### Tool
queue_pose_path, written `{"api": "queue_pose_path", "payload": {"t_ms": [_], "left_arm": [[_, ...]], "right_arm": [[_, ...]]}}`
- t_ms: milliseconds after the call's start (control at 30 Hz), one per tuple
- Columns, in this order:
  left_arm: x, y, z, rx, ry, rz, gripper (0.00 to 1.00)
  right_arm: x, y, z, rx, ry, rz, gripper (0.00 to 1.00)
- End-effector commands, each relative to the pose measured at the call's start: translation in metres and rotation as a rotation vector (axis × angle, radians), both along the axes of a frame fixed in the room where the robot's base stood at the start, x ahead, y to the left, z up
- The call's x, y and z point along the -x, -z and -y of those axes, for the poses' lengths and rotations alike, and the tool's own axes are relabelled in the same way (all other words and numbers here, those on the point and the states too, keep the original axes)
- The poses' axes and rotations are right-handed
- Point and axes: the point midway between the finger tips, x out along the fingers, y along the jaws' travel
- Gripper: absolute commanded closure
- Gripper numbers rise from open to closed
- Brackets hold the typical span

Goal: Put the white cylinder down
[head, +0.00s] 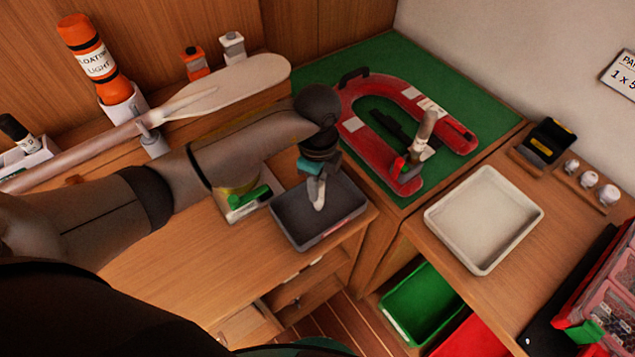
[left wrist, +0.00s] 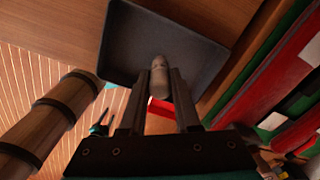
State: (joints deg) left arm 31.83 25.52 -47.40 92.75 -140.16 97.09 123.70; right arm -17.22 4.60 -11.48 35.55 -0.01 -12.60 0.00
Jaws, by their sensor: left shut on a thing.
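The white cylinder (head: 318,196) is small and pale with a rounded end. My left gripper (head: 316,186) is shut on it and points down over the dark grey tray (head: 283,233). In the left wrist view the white cylinder (left wrist: 159,78) sits between the two fingers of my left gripper (left wrist: 159,95), with the dark grey tray (left wrist: 130,45) beyond it. I cannot tell whether the cylinder touches the tray floor. My right gripper is not in view.
A red horseshoe float (head: 362,92) lies on a green mat (head: 395,60) behind the tray. An empty white tray (head: 435,212) stands to the right. A small holder with a green item (head: 250,198) is close left of the dark tray. The front wooden top is clear.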

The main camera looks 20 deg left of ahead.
Motion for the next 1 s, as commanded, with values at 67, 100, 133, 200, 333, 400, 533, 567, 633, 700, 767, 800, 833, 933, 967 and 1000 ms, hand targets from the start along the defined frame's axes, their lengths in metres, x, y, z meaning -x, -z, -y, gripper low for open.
{"api": "queue_pose_path", "payload": {"t_ms": [67,100,133,200,333,400,533,567,633,700,767,800,833,933,967,1000], "left_arm": [[0.000,0.002,0.000,0.000,0.000,-0.001,0.65],[0.000,0.001,0.000,0.000,0.000,-0.001,0.60],[0.000,0.001,0.000,0.000,0.000,-0.001,0.57],[0.000,0.001,0.000,0.000,0.000,-0.001,0.49],[0.000,0.001,0.000,0.000,0.000,-0.001,0.39],[0.000,0.001,0.000,0.000,0.000,-0.001,0.39],[0.000,0.000,0.000,0.000,0.000,-0.001,0.39],[0.000,0.000,0.000,0.000,0.000,0.000,0.39],[0.000,-0.005,0.000,0.000,0.000,0.001,0.39],[-0.001,-0.014,0.000,0.001,0.000,0.002,0.39],[-0.001,-0.025,0.000,0.002,0.000,0.004,0.39],[-0.001,-0.033,0.000,0.001,0.001,0.005,0.39],[-0.001,-0.040,0.000,0.002,0.002,0.005,0.39],[-0.001,-0.062,0.000,0.001,0.001,0.005,0.39],[-0.001,-0.069,0.000,0.002,0.001,0.006,0.39],[-0.001,-0.078,0.000,0.000,0.001,0.005,0.39]], "right_arm": [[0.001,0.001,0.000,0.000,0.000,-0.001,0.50],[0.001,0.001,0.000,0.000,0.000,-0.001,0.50],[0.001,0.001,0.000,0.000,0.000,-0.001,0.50],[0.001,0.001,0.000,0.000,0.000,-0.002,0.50],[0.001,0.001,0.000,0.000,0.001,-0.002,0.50],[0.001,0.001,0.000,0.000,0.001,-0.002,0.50],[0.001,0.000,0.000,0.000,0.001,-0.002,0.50],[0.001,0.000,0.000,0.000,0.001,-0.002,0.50],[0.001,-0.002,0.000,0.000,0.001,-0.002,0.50],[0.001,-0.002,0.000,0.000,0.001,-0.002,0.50],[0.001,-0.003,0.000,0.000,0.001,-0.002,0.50],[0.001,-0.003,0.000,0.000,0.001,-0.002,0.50],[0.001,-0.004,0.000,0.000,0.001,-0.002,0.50],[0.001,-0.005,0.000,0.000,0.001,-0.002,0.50],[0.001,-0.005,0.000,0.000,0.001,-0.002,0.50],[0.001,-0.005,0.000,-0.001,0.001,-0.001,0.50]]}}
